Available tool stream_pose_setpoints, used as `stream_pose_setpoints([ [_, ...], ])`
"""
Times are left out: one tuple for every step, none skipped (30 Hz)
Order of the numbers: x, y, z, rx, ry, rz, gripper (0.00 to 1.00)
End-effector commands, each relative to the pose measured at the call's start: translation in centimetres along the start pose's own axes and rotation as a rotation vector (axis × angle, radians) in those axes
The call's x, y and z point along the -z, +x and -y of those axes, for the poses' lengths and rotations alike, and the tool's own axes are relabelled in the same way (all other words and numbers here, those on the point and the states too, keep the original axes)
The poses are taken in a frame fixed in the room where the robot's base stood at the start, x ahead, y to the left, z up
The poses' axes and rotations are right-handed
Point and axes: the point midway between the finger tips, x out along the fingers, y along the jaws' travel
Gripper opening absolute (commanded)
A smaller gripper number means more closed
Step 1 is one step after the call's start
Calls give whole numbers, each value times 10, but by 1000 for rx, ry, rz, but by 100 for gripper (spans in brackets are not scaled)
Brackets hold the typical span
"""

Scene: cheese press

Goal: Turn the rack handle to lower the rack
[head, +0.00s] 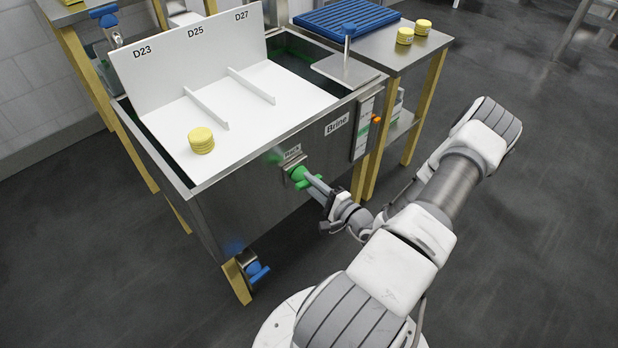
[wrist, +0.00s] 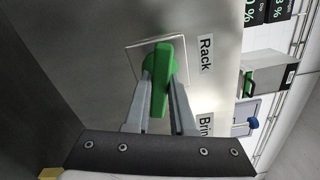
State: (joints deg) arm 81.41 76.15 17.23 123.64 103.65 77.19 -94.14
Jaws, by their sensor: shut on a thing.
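The green rack handle (head: 298,174) sits on a plate marked "Rack" on the front wall of the steel brine tank (head: 262,200). My gripper (head: 308,181) reaches it from the front right and is shut on it. In the wrist view the handle (wrist: 162,78) stands between my two grey fingers (wrist: 161,88), near upright in that picture. The white rack (head: 240,105), with slots marked D23, D25 and D27, lies at the top of the tank. A stack of yellow cheeses (head: 201,140) stands on its left part.
A steel side table (head: 400,62) with a blue grid mat (head: 345,20) and two yellow cheeses (head: 413,31) stands behind right. A label panel and orange knob (head: 377,120) are on the tank's right end. The floor to the right is clear.

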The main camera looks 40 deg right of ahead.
Motion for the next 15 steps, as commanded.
stream_pose_setpoints([
  [-1,0,3,-1,44,0,0],
  [-1,0,3,-1,73,-1,0],
  [-1,0,3,0,111,0,0],
  [-1,0,3,0,140,0,0],
  [-1,0,3,0,169,0,0],
  [-1,0,3,0,207,0,0],
  [-1,0,3,0,235,0,0],
  [-1,0,3,0,263,-1,0],
  [-1,0,3,0,301,-1,0],
  [0,0,3,0,330,-1,0],
  [0,0,3,0,359,-1,0],
  [0,0,3,0,396,-1,0],
  [0,0,3,0,425,-1,0],
  [0,0,3,0,453,-1,0],
  [0,0,2,1,491,-2,0],
])
